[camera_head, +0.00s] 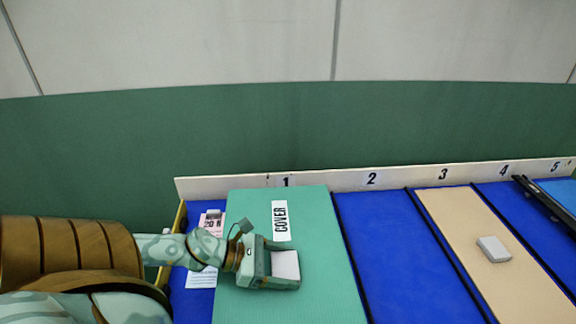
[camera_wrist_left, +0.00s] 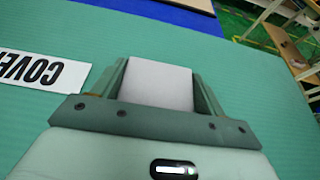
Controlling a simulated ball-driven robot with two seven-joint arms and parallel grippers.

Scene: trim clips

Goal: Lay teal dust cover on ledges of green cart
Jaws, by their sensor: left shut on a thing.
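The teal dust cover (camera_head: 318,230) is a flat panel with a white COVER label (camera_head: 281,221). It lies in the bay marked 1. A pale grey block-like grip (camera_head: 286,265) stands on its face. My left gripper (camera_head: 284,254) is shut on this grip. In the left wrist view the grip (camera_wrist_left: 158,84) sits between the two fingers, with the teal cover (camera_wrist_left: 90,45) around it. I cannot pick out a green cart in either view. My right gripper is not in view.
Bays 2 (camera_head: 400,250) and 4 show blue surfaces. A tan panel (camera_head: 480,225) with a grey block (camera_head: 494,249) lies in bay 3. A dark bar (camera_head: 545,210) lies near bays 4 and 5. A pale numbered rail (camera_head: 400,177) runs behind. Papers (camera_head: 201,276) lie left of the cover.

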